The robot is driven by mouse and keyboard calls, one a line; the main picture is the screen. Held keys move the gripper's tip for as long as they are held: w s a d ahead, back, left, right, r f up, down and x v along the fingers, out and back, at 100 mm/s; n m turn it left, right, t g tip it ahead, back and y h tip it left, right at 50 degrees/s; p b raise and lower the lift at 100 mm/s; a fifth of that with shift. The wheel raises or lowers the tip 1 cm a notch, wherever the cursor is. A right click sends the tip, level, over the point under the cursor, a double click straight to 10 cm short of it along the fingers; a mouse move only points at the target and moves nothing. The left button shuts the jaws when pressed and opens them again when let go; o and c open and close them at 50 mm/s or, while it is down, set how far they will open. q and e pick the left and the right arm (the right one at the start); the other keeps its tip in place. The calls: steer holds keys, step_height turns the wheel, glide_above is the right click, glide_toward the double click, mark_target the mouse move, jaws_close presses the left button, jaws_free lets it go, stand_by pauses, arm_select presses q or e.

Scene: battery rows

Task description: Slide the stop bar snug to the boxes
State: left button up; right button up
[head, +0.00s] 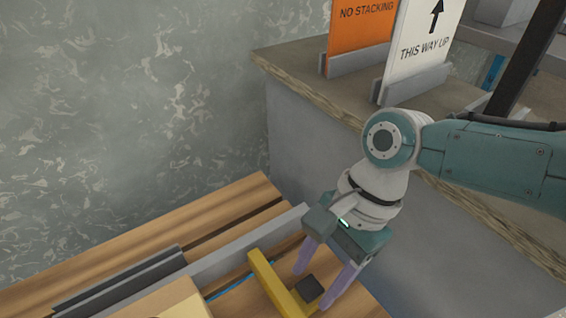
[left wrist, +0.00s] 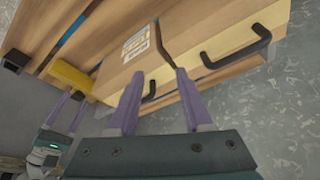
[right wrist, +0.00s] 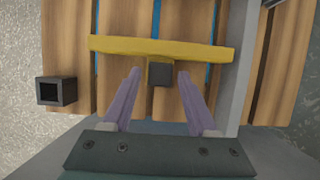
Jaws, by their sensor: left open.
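The yellow stop bar (head: 279,286) lies across the wooden slats, with a dark square knob (head: 311,289) on it. It also shows in the right wrist view (right wrist: 200,52) and the left wrist view (left wrist: 72,80). My right gripper (right wrist: 160,72) is open, its purple fingers on either side of the knob with gaps. The boxes, pale wood with black handles, show in the left wrist view (left wrist: 125,68); only a corner of one (head: 185,302) shows at the head view's bottom edge. Bare slats separate bar and boxes.
A grey rail (head: 235,255) runs along the slats at the wall side. A dark square tube end (right wrist: 55,91) sits at the slats' edge. A stone-edged counter (head: 290,62) with orange and white sign boards stands behind my right arm.

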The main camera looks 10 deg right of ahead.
jaws_close()
stand_by(1.1)
